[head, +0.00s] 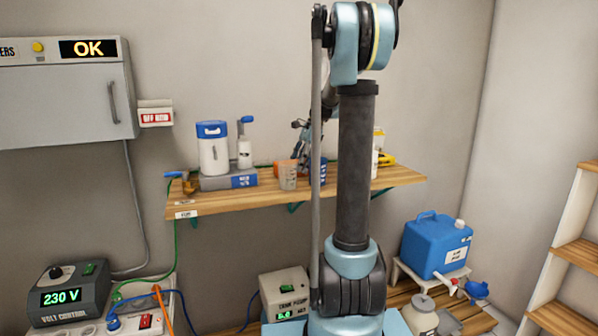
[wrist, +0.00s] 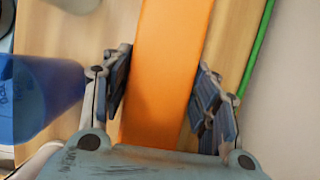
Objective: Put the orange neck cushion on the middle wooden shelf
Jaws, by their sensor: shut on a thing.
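The orange neck cushion (wrist: 168,70) runs as a broad orange band between the fingers of my gripper (wrist: 165,100) in the wrist view. My gripper is shut on it, above a wooden surface. In the head view the orange cushion (head: 286,167) shows in part, low over the wooden wall shelf (head: 215,202). My gripper (head: 303,160) is there too, partly hidden behind my arm. I cannot tell if the cushion still touches the shelf. At the right edge stands a wooden shelf unit (head: 580,250), cut off by the frame.
A blue cup (wrist: 35,95) is close left of my gripper. A green cable (wrist: 258,50) runs along the wall. A blue canister (head: 435,245) stands lower right.

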